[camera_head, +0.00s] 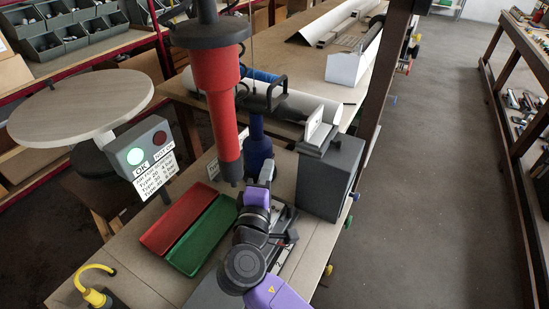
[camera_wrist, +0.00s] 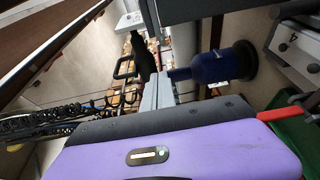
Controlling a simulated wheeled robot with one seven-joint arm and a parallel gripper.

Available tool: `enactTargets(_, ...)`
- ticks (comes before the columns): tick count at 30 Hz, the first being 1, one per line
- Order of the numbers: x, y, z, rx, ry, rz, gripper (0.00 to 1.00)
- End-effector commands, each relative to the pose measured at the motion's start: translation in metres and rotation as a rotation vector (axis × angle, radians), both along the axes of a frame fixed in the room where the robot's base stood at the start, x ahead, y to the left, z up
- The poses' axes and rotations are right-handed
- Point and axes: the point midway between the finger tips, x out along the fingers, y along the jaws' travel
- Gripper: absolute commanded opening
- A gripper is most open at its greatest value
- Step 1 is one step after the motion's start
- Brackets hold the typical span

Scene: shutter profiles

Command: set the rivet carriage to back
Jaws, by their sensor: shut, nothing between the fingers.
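My gripper (camera_head: 267,172) is shut and empty, above the workbench and close to a blue bottle-shaped tool (camera_head: 257,145). In the wrist view its grey fingers (camera_wrist: 160,92) are together, with the blue tool (camera_wrist: 215,66) just right of them. I cannot make out with certainty which part is the rivet carriage. A grey and black fixture (camera_head: 283,250) lies on the bench, partly hidden by my arm. A pale plate marked 4 (camera_wrist: 290,50) shows at the right of the wrist view.
A red cylinder (camera_head: 217,100) hangs over the bench. A red tray (camera_head: 178,218) and green tray (camera_head: 202,236) lie left of my arm. A dark grey box (camera_head: 330,178) stands right of my gripper. An indicator box (camera_head: 142,150) with a lit green lamp stands at left.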

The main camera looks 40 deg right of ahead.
Motion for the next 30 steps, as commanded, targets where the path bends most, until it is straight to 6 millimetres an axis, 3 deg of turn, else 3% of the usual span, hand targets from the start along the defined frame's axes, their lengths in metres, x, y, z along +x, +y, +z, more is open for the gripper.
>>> enactTargets(17, 0.06, -0.076, 0.003, 0.002, -0.001, -0.001, 0.0)
enactTargets(21, 0.038, -0.08, 0.002, 0.004, 0.002, 0.0, 0.0)
enactTargets(30, 0.022, -0.086, 0.0, 0.003, -0.001, 0.002, 0.0)
